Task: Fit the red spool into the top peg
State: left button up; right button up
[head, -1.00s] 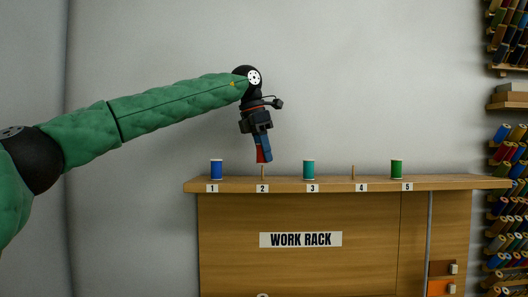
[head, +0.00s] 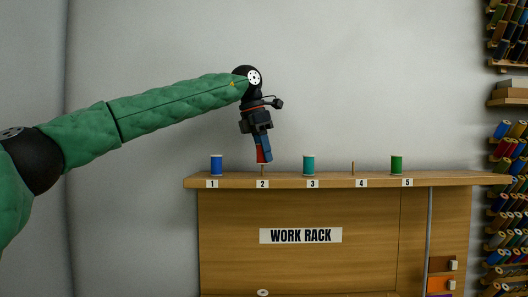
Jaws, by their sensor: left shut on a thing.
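My left gripper (head: 263,150) points down above the work rack and is shut on the red spool (head: 261,156). Its blue fingers cover much of the spool. The spool's lower end is just above or at the tip of the bare peg (head: 262,170) behind label 2. I cannot tell whether they touch. Another bare peg (head: 353,168) stands near label 4. My right gripper is out of view.
On the rack's wooden top (head: 450,180) stand a blue spool (head: 216,165), a teal spool (head: 308,165) and a green spool (head: 396,165). Shelves of many coloured spools (head: 505,150) line the right edge. The wall behind is bare.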

pick_arm(q)
jog(key=shift+s+a+f+b, duration=0.1)
jog(key=shift+s+f+b, duration=0.05)
jog(key=shift+f+b, duration=0.45)
dwell(0.3)
jog(key=o, duration=0.9)
jog(key=shift+s+a+f, duration=0.1)
jog(key=shift+f, duration=0.05)
jog(key=shift+o, duration=0.6)
jog(key=shift+s+a, duration=0.1)
jog(key=shift+a, duration=0.15)
jog(key=o, duration=0.6)
jog(key=shift+d, duration=0.2)
jog(key=shift+o, duration=0.2)
jog(key=shift+r, duration=0.2)
